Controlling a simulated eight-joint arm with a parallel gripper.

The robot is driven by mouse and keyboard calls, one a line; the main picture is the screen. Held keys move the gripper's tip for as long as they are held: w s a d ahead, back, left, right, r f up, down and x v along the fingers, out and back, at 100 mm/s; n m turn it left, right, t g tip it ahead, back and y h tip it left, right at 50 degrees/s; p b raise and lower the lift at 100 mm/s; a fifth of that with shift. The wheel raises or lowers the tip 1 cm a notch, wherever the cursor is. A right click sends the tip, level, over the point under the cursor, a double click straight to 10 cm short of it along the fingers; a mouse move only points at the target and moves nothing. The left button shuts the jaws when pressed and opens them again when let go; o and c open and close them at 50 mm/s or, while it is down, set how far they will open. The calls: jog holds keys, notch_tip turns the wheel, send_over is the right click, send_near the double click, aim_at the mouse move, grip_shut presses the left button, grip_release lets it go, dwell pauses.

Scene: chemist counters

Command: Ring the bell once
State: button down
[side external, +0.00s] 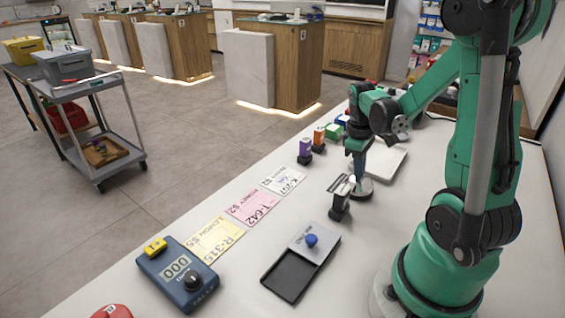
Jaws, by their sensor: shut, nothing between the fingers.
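My gripper (357,181) is shut and empty, pointing down over the counter near the middle of the side external view. Right under and around its tips is a small round silver thing with a dark rim, which looks like the bell (365,191). The fingertips cover part of it. I cannot tell whether they touch it or hover just above it.
A black tray with a grey lid and blue knob (311,240), a blue device (177,275) and price cards (253,207) lie nearer. A white tray (385,160) and small coloured boxes (305,148) stand behind.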

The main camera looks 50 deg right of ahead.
jog(key=shift+f, duration=0.15)
notch_tip(320, 180, up, 14)
jog(key=w+a, duration=0.1)
jog(key=shift+w+a, duration=0.15)
jog(key=shift+a, duration=0.05)
dwell(0.4)
dwell(0.5)
jog(key=w+a+f+t, duration=0.1)
jog(key=a+t, duration=0.1)
jog(key=a, duration=0.4)
jog(key=w+a+f+t, duration=0.2)
jog(key=a+t, duration=0.1)
jog(key=a, duration=0.3)
jog(key=w+a+f+t+y, duration=0.1)
jog(key=w+a+t, duration=0.1)
jog(key=a, duration=0.5)
jog(key=shift+f+t, duration=0.15)
jog(key=shift+t, duration=0.45)
